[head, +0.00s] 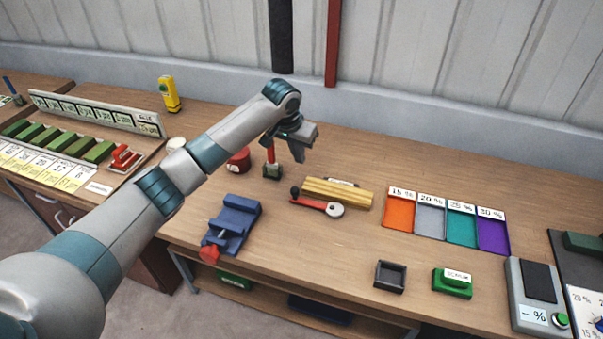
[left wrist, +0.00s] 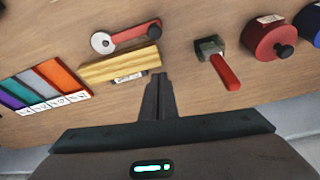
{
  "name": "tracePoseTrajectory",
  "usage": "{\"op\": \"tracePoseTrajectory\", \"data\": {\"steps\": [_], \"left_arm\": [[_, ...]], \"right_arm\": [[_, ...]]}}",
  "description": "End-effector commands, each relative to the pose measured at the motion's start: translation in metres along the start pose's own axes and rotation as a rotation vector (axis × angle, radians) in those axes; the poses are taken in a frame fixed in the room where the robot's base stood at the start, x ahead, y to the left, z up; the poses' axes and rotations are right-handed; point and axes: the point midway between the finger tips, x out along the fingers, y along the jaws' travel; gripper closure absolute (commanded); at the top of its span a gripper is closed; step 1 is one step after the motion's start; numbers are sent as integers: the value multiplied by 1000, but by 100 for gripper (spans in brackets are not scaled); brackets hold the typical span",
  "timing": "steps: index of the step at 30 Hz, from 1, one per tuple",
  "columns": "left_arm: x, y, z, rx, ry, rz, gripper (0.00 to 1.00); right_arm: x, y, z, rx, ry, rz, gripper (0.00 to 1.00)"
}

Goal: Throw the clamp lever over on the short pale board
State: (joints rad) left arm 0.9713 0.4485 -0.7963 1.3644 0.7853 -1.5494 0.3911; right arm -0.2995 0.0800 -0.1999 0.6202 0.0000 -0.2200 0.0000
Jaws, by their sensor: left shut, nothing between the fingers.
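A short pale yellow wooden board (head: 338,194) lies on the bench; it also shows in the left wrist view (left wrist: 120,67). Along its front side lies a red lever (head: 312,204) with a black knob at its left end and a pale round disc at its right; the left wrist view shows it too (left wrist: 130,34). Left of the board stands a red handle on a dark green base (head: 271,171), seen also in the left wrist view (left wrist: 224,72). My left gripper (head: 299,157) is shut and empty, above the bench near the board's back side, apart from it. My right gripper is out of view.
A blue vise (head: 234,222) stands front left, and a red round container (head: 239,160) behind it. Coloured trays (head: 430,214) lie right. A small dark tray (head: 390,276) and a green block (head: 453,283) are near the front edge.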

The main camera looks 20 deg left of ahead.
Motion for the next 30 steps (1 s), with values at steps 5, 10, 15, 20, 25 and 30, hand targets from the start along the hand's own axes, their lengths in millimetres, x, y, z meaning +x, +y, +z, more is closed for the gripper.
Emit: {"op": "tracePoseTrajectory", "data": {"steps": [5,10,15,20,25,30], "left_arm": [[0,0,0,0,0,1,100],[0,0,0,0,0,1,100],[3,0,0,0,-2,0,100],[13,1,0,-1,-3,1,100],[34,1,0,-1,-4,1,100],[60,1,0,-1,-3,1,100]], "right_arm": [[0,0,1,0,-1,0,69],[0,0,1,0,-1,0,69],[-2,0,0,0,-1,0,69],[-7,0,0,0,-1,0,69],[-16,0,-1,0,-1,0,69],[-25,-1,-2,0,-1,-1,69]]}}
